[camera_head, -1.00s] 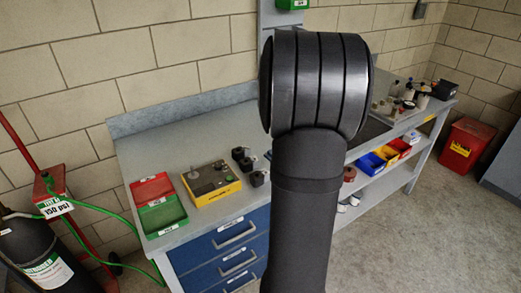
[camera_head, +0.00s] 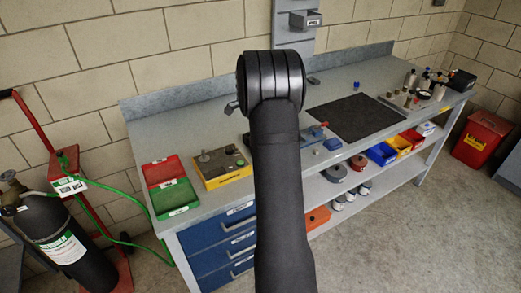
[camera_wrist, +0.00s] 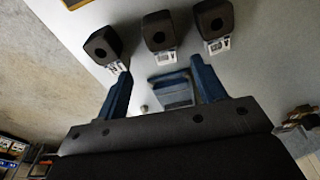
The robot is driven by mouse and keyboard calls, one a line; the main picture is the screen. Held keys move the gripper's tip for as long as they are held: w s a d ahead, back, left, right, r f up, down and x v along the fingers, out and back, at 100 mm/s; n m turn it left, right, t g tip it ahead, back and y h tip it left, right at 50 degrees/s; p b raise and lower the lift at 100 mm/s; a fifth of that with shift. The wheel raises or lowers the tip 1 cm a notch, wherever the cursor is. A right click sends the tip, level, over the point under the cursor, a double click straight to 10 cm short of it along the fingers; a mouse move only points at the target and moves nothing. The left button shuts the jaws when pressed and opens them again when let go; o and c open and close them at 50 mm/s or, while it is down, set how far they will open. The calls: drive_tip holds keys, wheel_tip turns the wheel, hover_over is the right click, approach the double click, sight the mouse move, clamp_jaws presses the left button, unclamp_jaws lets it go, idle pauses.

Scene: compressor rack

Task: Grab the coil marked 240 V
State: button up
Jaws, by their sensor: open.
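Three small black coils stand in a row on the grey bench in the wrist view: a left coil (camera_wrist: 103,44), a middle coil (camera_wrist: 159,30) and a right coil (camera_wrist: 213,18). Each has a dark round hole and a pale label beside it; the print is too small to read, so I cannot tell which is 240 V. My gripper (camera_wrist: 161,68) is open, with its two blue fingers apart and no coil between them. The coils lie beyond the fingertips. In the head view my arm hides the coils and the gripper.
A blue-grey block (camera_wrist: 173,90) shows between the fingers. A blue vise (camera_head: 314,136) and black mat (camera_head: 357,117) lie right.

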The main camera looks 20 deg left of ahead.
wheel_tip(320, 180, down, 3)
drive_tip(key=shift+w+d+r, duration=0.15)
drive_tip(key=shift+r, duration=0.05)
drive_tip(key=shift+w+f, duration=0.15)
drive_tip(key=shift+f, duration=1.15)
drive_tip(key=shift+w+f, duration=0.15)
drive_tip(key=shift+f, duration=1.15)
drive_tip(key=c, duration=1.2)
drive_tip(key=shift+r, duration=0.15)
